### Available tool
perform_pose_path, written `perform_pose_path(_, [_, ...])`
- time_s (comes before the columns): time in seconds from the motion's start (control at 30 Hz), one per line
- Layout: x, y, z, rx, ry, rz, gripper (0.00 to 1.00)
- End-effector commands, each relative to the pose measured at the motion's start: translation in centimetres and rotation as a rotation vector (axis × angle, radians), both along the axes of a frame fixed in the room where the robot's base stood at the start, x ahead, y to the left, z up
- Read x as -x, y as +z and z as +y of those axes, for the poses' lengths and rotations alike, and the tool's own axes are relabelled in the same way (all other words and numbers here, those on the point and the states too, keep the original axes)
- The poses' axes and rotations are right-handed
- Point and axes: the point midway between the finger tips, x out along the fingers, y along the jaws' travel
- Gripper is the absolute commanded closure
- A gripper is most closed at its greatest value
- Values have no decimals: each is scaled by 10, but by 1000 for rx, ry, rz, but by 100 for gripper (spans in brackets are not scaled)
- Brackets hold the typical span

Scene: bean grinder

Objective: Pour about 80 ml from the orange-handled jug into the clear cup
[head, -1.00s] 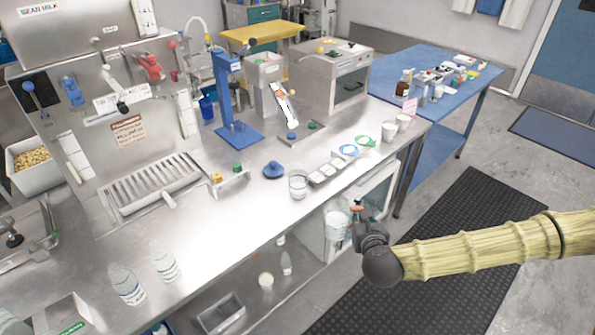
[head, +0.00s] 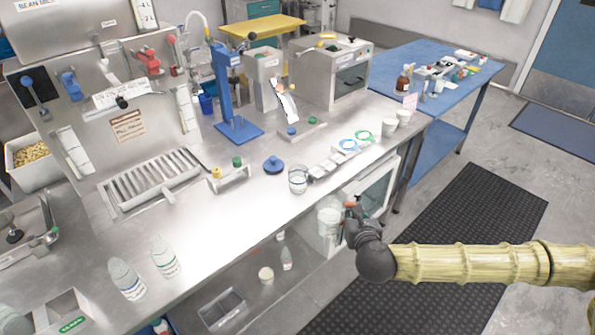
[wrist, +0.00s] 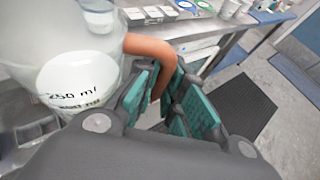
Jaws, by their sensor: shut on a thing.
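The orange-handled jug (head: 328,222) is whitish and see-through. It is held in front of the counter's edge, lower in the picture than the clear cup. My gripper (head: 352,212) is shut on its orange handle, which shows between the teal finger pads in the wrist view (wrist: 148,48). The jug body (wrist: 70,75) fills the upper left there, with a "250 ml" mark; its contents are hard to make out. The clear cup (head: 298,180) stands upright on the counter near its front edge, up and left of the jug; it also shows beyond the jug in the wrist view (wrist: 98,18).
The steel counter (head: 225,225) has an edge between the jug and the cup. Small trays (head: 335,162), a blue knob-like lid (head: 273,166) and white cups (head: 390,125) stand near the clear cup. A glass-doored cabinet (head: 378,190) is below the counter. Two bottles (head: 126,280) stand at front left.

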Motion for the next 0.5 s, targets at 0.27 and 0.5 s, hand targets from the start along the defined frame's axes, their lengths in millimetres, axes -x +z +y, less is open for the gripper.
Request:
perform_pose_path(0.27, [0,0,-5,2,-7,0,100])
perform_pose_path(0.5, [-1,0,-12,8,-17,-2,100])
